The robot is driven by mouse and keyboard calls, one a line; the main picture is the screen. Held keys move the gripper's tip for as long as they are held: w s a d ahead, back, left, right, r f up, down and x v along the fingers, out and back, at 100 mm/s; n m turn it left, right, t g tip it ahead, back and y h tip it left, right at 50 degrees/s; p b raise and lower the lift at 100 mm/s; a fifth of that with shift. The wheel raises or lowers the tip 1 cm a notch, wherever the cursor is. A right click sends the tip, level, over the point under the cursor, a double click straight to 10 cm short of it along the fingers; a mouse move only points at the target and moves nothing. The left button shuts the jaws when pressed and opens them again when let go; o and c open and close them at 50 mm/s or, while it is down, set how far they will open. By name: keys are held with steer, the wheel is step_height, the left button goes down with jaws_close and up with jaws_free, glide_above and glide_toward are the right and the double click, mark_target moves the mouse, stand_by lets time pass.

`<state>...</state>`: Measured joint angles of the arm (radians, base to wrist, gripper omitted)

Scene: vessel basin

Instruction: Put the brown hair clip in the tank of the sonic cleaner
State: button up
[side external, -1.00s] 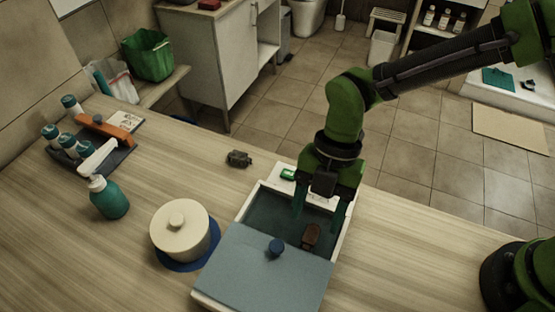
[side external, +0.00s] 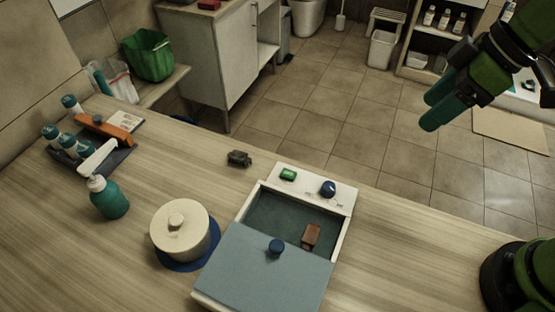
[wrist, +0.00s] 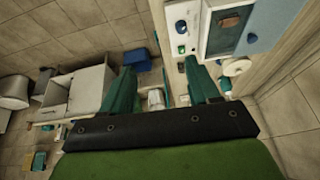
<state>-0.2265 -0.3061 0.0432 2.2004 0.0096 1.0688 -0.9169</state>
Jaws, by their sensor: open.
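The brown hair clip (side external: 311,236) lies inside the open part of the sonic cleaner's tank (side external: 276,217), near its right side. It also shows as a small brown shape in the wrist view (wrist: 229,22). The sonic cleaner (side external: 345,226) is a white box with a blue-grey lid (side external: 265,275) over its near part; the lid has a blue knob. My gripper (side external: 434,111) is raised at the upper right, well away from the cleaner. Its teal fingers are apart and empty in the wrist view (wrist: 162,92).
A cream lidded pot (side external: 180,232) on a blue mat stands left of the cleaner. A small dark object (side external: 239,158) lies behind it. A teal pump bottle (side external: 109,197) and a dark tray (side external: 100,155) of bottles are farther left. The counter right of the cleaner is clear.

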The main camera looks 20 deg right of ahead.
steer(key=s+d+m+t+h, duration=0.1)
steer(key=s+d+m+t, duration=0.3)
steer(key=d+m, duration=0.5)
steer(key=shift+s+d+r+m+h, duration=0.25)
steer(key=shift+r+m, duration=0.2)
steer(key=shift+m, duration=1.45)
